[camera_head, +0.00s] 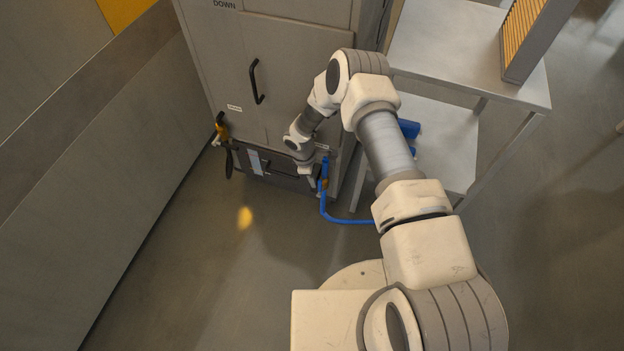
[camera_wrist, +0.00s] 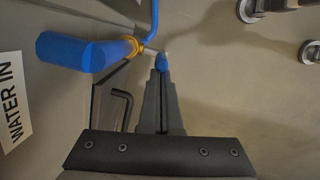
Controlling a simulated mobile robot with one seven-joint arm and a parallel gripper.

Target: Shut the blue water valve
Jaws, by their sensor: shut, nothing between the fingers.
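The blue water valve sits low at the cabinet's right front corner in the head view. The wrist view shows its brass body (camera_wrist: 135,46) on a thick blue pipe (camera_wrist: 85,53). A short metal lever runs right from the brass to a small blue grip (camera_wrist: 162,62). My gripper (camera_wrist: 161,76) is shut and empty, its fingertips at the blue grip; I cannot tell whether they touch it. In the head view my gripper (camera_head: 312,182) is just left of the blue pipework (camera_head: 325,170), partly hidden by my wrist.
A "WATER IN" label (camera_wrist: 14,108) is beside the pipe. A blue hose (camera_head: 345,220) runs from the valve along the floor. A yellow-handled fitting (camera_head: 221,128) is at the cabinet's left. A metal table (camera_head: 455,55) stands right of the cabinet (camera_head: 285,60). The floor in front is clear.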

